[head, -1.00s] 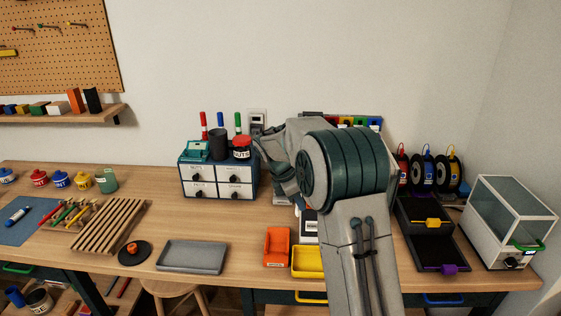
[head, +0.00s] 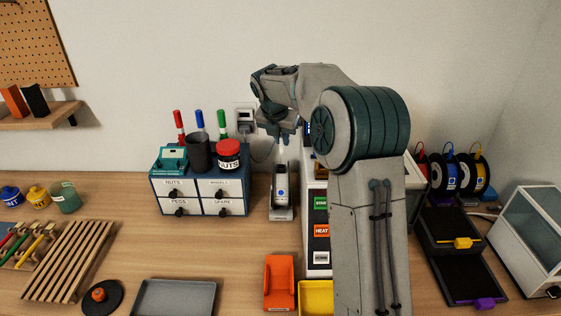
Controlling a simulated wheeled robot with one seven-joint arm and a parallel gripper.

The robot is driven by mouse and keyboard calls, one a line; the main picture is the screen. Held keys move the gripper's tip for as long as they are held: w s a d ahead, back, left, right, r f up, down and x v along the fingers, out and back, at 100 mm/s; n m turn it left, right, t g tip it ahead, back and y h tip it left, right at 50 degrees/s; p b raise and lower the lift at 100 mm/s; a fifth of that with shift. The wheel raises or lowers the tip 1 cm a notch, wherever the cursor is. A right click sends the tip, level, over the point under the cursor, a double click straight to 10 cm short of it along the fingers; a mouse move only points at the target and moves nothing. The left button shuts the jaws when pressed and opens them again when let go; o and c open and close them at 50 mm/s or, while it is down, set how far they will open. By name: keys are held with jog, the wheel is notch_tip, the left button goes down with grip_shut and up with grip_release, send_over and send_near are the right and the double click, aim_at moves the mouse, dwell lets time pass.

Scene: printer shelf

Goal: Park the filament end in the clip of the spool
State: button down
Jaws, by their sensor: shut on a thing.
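Three filament spools stand at the right: a red one (head: 420,165) partly behind my arm, a blue one (head: 446,172) and a yellow one (head: 473,174). Coloured strands or clips stick up from their tops, too small to make out. My gripper (head: 284,137) is left of the arm, in front of the wall and far left of the spools. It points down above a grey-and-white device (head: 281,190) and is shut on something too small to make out. The filament end cannot be made out. My arm hides most of the white printer-like machine (head: 318,262).
A drawer box (head: 203,190) with a black cup and red-lidded jar stands left of the gripper. A wall plug (head: 245,122) with a cord is close behind. Orange (head: 280,284) and yellow (head: 315,298) bins are in front. Black trays (head: 452,232) and a glass-sided case (head: 530,235) stand right.

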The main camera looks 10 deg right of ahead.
aim_at(280, 143)
notch_tip(280, 143, down, 3)
jog(key=shift+s+a, duration=0.1)
jog(key=shift+a, duration=0.05)
jog(key=shift+f, duration=2.2)
jog(key=c, duration=1.5)
grip_release()
jog(key=v, duration=1.2)
jog(key=s+d+f+m+y, duration=0.1)
jog(key=s+m, duration=0.8)
jog(key=s, duration=0.2)
jog(key=s+d+f+m, duration=0.1)
jog(key=s+f+m, duration=0.1)
jog(key=s+m, duration=0.8)
jog(key=s+d+f+m+y, duration=0.1)
jog(key=s+f+m, duration=0.1)
jog(key=s+m, duration=0.8)
jog(key=shift+s+f+g+y, duration=0.15)
jog(key=shift+s+g+y, duration=0.15)
jog(key=shift+s, duration=1.85)
